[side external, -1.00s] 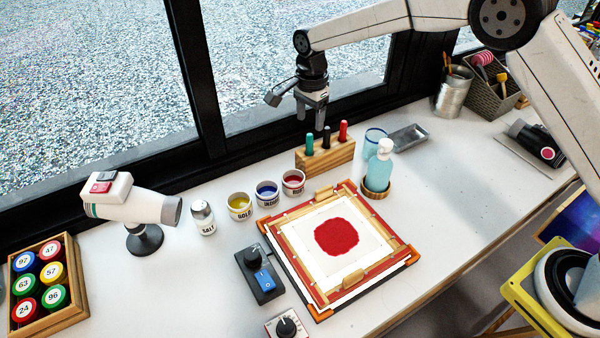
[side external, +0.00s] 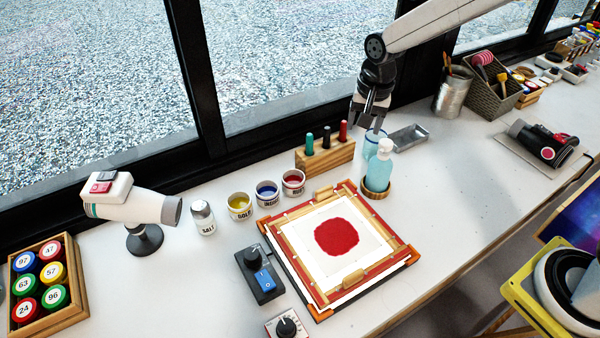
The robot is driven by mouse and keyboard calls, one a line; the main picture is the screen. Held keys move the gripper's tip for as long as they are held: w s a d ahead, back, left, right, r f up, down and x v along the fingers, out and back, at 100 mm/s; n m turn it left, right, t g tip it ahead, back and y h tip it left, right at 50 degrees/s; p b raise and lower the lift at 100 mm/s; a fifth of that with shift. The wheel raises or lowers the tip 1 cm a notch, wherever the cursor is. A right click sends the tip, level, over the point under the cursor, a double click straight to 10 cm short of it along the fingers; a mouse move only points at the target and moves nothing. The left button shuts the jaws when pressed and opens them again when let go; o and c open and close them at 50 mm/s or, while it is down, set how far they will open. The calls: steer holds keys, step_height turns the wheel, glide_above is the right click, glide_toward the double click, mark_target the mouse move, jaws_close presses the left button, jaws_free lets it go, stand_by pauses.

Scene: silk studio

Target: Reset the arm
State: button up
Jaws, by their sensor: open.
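The pen block holds a green, a black and a red marker, all upright. A silk frame (side external: 340,238) with a red disc on white cloth lies flat on the white table, in front of the gripper.
A light-blue bottle (side external: 379,167) stands close in front of the gripper, with a metal tray (side external: 408,137) beside it. Colour jars (side external: 266,194), a salt shaker (side external: 202,217) and a white dryer (side external: 134,200) stand left. The table right of the bottle (side external: 460,190) is clear.

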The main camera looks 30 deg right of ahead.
steer(key=s+d+n, duration=0.2)
steer(key=s+n, duration=0.2)
steer(key=s, duration=0.5)
steer(key=s+d+f+n+t, duration=0.1)
steer(key=s+d+n, duration=0.2)
steer(key=s, duration=0.6)
steer(key=shift+d+f+n, duration=0.2)
steer(key=shift+d+n, duration=0.05)
steer(key=shift+n, duration=0.35)
